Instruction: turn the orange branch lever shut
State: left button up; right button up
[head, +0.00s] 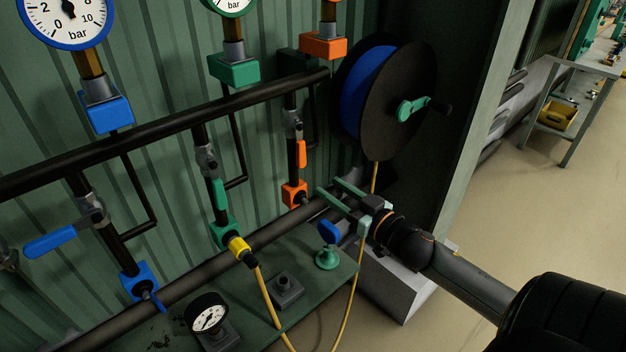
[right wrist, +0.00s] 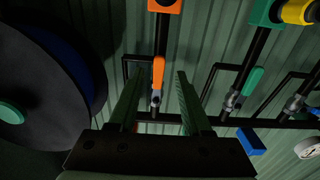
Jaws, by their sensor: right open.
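The orange branch lever (head: 302,153) hangs down along its dark vertical branch pipe, in line with it, above the orange outlet block (head: 294,194). My right gripper (head: 328,188) is open and empty, to the right of and below the lever in the head view, with its fingers pointing toward the wall. In the right wrist view the orange lever (right wrist: 158,73) shows in the gap between the two open fingers (right wrist: 159,80), beyond them; I see no contact. That view shows the pipes upside down. My left gripper is not in view.
The green lever (head: 219,193) hangs along its pipe; the blue lever (head: 50,242) sticks out sideways. A black hose reel (head: 390,105) stands close right of the orange branch. A yellow hose (head: 266,296) loops below. A shelf (head: 250,312) holds a loose gauge (head: 207,315).

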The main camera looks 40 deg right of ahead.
aim_at(301, 146)
jog(key=w+b, duration=0.2)
jog(key=w, duration=0.6)
jog(key=shift+w+a, duration=0.25)
jog(key=shift+a, duration=0.1)
jog(key=shift+w+r, duration=0.1)
jog(key=shift+w, duration=0.1)
dwell(0.3)
grip_shut()
